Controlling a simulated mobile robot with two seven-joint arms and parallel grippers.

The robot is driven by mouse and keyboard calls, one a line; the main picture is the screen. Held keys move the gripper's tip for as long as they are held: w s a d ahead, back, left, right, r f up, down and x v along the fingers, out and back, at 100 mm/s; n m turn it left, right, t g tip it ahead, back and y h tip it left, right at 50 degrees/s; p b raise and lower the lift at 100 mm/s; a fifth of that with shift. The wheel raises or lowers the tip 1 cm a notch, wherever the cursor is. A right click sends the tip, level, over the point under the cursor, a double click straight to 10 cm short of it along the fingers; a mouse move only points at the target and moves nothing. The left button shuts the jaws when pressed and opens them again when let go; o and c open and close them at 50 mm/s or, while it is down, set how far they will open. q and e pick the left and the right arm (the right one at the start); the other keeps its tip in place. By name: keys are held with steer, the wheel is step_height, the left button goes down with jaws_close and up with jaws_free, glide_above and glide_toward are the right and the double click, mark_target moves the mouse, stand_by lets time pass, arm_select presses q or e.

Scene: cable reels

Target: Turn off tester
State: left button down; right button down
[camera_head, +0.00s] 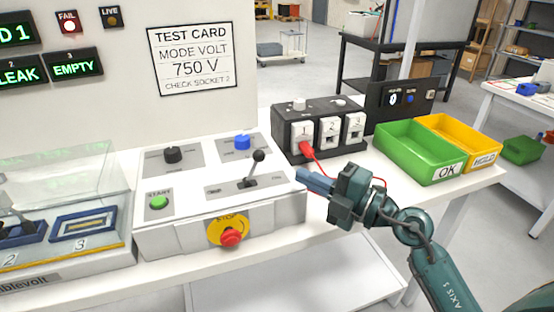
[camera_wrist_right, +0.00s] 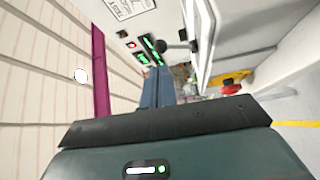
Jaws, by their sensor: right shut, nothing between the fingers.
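The tester is a white console (camera_head: 275,212) on the bench in the head view. It carries a black knob (camera_head: 172,155), a blue knob (camera_head: 242,142), a black lever (camera_head: 256,165), a green START button (camera_head: 158,202) and a red STOP button (camera_head: 231,238) on a yellow disc. A dark socket box (camera_head: 282,141) stands behind it, with a red plug (camera_head: 306,148) at socket 1. A small black switch panel (camera_head: 376,99) stands to its right. My right gripper (camera_head: 303,178) is shut and empty at the console's right edge; its blue fingers show in the wrist view (camera_wrist_right: 158,90). My left gripper is out of view.
A green OK bin (camera_head: 393,160) and a yellow bin (camera_head: 483,153) stand to the right. A clear-covered fixture (camera_head: 60,175) is at left. The test card (camera_head: 191,59) reads 750 V, socket 2. The FAIL lamp (camera_head: 69,25) glows red.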

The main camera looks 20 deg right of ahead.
mark_target(264, 158)
steer(key=x, duration=0.7)
steer(key=shift+w+a, duration=0.2)
steer(key=shift+w, duration=0.05)
steer(key=shift+d+r+p, duration=0.1)
steer(key=shift+p, duration=0.2)
